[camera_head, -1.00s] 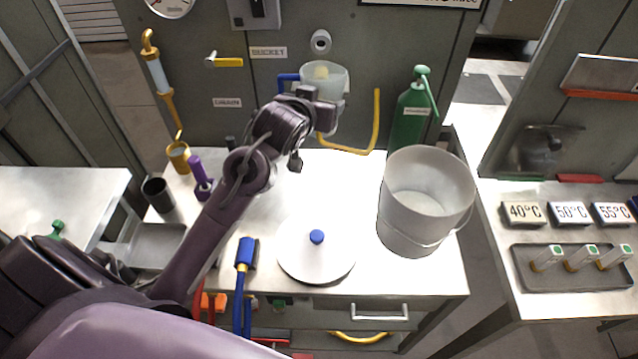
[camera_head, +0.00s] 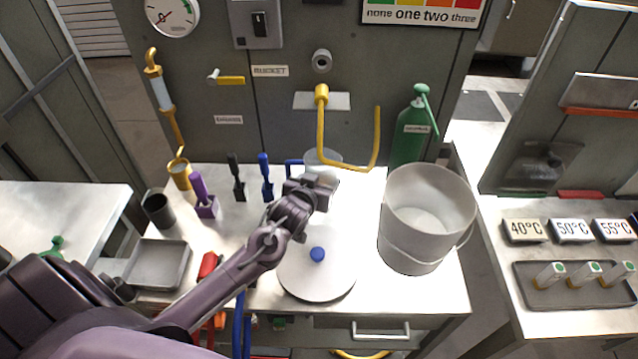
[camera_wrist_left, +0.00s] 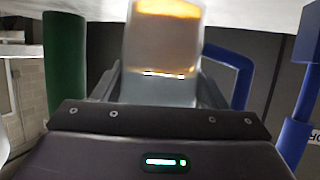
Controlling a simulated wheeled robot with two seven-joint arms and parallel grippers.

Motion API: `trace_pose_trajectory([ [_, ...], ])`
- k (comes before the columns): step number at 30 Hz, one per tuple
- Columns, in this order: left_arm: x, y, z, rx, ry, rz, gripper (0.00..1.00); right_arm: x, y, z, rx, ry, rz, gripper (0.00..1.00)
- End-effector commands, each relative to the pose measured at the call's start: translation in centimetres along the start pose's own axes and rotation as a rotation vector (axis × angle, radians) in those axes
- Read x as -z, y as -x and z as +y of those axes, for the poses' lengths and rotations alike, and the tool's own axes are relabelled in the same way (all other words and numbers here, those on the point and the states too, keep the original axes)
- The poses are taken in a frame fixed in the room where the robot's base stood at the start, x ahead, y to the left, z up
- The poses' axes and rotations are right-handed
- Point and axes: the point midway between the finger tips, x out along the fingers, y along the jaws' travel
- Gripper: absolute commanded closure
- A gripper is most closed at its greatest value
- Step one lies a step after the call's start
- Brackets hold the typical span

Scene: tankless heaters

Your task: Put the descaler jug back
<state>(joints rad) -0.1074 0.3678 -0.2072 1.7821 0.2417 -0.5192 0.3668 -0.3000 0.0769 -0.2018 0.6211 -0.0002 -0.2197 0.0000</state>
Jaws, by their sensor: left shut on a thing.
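The descaler jug (camera_head: 323,158) is a clear jug with a blue handle on its left side. In the head view it is low over the back of the workbench, partly hidden by my left gripper (camera_head: 312,190). That gripper is shut on it. In the left wrist view the jug (camera_wrist_left: 165,45) is between the fingers and shows orange in it; the blue handle is on the right there. I cannot tell whether its base touches the bench. My right gripper is not in view.
A green bottle (camera_head: 410,140) and a grey bucket (camera_head: 425,225) stand to the right. A white lid with a blue knob (camera_head: 317,270) lies in front. A bent yellow pipe (camera_head: 321,125) hangs above the jug. Purple, black and blue tools stand to the left.

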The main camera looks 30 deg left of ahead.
Motion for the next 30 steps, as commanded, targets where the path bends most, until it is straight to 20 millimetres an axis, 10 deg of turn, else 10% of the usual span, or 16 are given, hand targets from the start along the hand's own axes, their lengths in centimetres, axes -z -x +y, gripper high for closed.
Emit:
trace_pose_trajectory([
  [15, -1.24, -0.59, -0.03, 0.0, 0.001, 0.005, 0.7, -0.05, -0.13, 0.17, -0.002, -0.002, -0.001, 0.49],
  [16, -1.35, -0.58, -0.03, 0.0, 0.001, 0.001, 0.31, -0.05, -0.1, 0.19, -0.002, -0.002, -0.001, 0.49],
  [20, -1.33, -0.56, -0.03, 0.0, 0.0, 0.001, 0.15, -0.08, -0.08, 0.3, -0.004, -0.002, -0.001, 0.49],
  [30, -1.01, -0.44, -0.02, -0.001, 0.0, 0.003, 0.12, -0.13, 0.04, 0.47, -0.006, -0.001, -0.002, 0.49],
])
